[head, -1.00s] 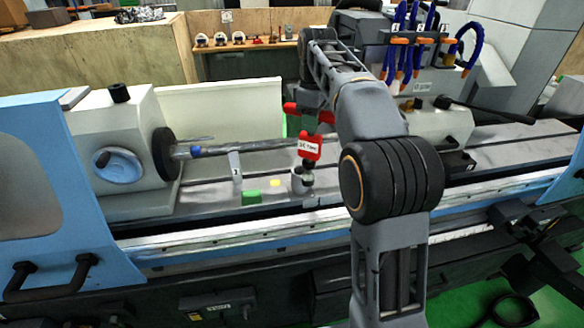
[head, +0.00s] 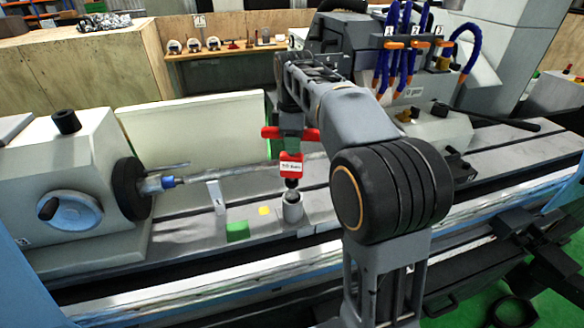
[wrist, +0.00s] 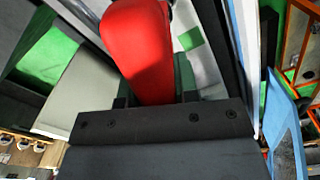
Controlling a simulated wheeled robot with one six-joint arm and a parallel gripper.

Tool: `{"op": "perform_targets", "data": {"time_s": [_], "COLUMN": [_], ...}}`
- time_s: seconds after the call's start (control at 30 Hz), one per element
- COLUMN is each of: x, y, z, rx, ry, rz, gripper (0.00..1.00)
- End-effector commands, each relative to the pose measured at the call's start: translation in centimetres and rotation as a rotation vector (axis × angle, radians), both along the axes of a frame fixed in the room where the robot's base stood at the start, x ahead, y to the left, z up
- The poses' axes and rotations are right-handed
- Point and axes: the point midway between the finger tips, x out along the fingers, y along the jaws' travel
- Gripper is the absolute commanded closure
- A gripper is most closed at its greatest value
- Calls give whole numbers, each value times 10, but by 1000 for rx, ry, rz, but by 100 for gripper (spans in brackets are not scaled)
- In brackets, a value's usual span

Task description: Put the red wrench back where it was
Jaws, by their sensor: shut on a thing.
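The red wrench (head: 290,165) has a red crossbar handle, a red body with a white label and a dark lower end. My gripper (head: 290,136) is shut on its handle and holds it upright. In the wrist view, the red handle (wrist: 142,50) sticks out from my gripper. The wrench's lower end is over a small grey cylindrical holder (head: 292,212) on the grinder's table. Whether the tip is inside the holder's opening or just above it, I cannot tell.
A green block (head: 237,231), a yellow disc (head: 264,210) and a small upright numbered plate (head: 217,197) are left of the holder. A light grey headstock (head: 70,180) stands further left. Blue hoses with orange fittings (head: 411,45) rise at the back right.

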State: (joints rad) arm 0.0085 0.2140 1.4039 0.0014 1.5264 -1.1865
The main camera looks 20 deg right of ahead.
Motion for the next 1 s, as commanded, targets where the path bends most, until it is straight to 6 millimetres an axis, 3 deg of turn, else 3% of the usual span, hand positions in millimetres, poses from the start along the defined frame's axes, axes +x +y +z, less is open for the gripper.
{"op": "perform_targets", "data": {"time_s": [0.13,0.4,0.7,1.0], "x": [0,0,0,0], "y": [0,0,0,0], "z": [-21,-38,-71,-74], "rx": [0,0,0,0], "ry": [-1,-2,-2,-3], "rz": [-1,0,0,0], "gripper": [100,100,100,100]}}
